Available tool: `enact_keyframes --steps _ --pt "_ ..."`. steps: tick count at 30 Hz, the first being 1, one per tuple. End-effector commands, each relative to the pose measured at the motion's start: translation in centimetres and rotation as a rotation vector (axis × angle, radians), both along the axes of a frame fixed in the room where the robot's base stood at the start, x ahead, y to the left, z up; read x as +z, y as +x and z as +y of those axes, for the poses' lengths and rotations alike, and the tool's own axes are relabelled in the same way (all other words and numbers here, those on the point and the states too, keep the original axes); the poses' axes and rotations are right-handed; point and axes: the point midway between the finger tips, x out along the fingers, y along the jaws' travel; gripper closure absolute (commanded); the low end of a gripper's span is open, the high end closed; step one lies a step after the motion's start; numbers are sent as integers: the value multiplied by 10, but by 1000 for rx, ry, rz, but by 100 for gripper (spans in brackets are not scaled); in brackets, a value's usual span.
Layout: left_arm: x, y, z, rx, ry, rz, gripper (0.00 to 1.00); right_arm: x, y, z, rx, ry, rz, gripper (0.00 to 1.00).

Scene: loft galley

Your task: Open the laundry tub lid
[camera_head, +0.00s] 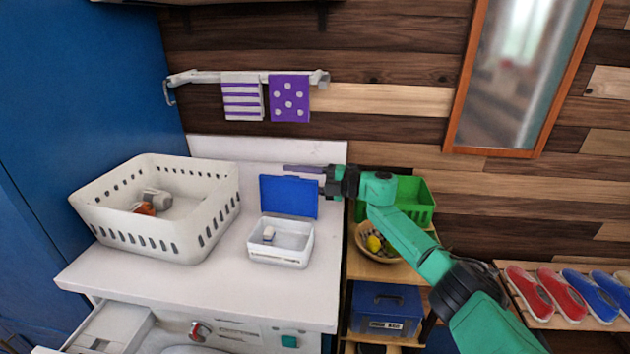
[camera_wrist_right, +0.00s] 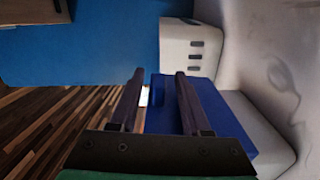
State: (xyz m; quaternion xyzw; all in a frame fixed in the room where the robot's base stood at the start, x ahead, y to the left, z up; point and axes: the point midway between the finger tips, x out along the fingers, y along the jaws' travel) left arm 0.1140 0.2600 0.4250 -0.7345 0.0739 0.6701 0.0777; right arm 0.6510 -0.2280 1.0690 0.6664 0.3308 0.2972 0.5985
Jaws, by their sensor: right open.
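The laundry tub (camera_head: 280,257) is a small white box on the white worktop. Its blue lid (camera_head: 289,197) stands raised at the back, so the tub is open from above. A small pale item (camera_head: 268,233) lies inside. My right gripper (camera_head: 303,169) is at the lid's top right edge, its purple fingers pointing left along that edge. Its jaws are open. In the right wrist view the blue lid (camera_wrist_right: 218,115) shows beyond and beside the fingers (camera_wrist_right: 159,80); I cannot tell whether they touch it. My left gripper is not in view.
A white perforated basket (camera_head: 125,232) holding a few items stands left of the tub. A rail with two towels (camera_head: 242,100) hangs above. A shelf with a green crate (camera_head: 417,196) and bowl is right of the worktop. An open drawer (camera_head: 115,325) sticks out below.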

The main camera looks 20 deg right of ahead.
Motion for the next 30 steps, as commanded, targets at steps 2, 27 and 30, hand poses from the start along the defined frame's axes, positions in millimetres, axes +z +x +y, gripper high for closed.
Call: enact_keyframes --steps 2,27,30 --pt "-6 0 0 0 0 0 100 -4 -7 -11 -3 -2 1 52" --pt "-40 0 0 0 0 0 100 0 -83 -109 1 -1 0 52" --pt "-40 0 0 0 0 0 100 0 -83 -109 1 -1 0 52"
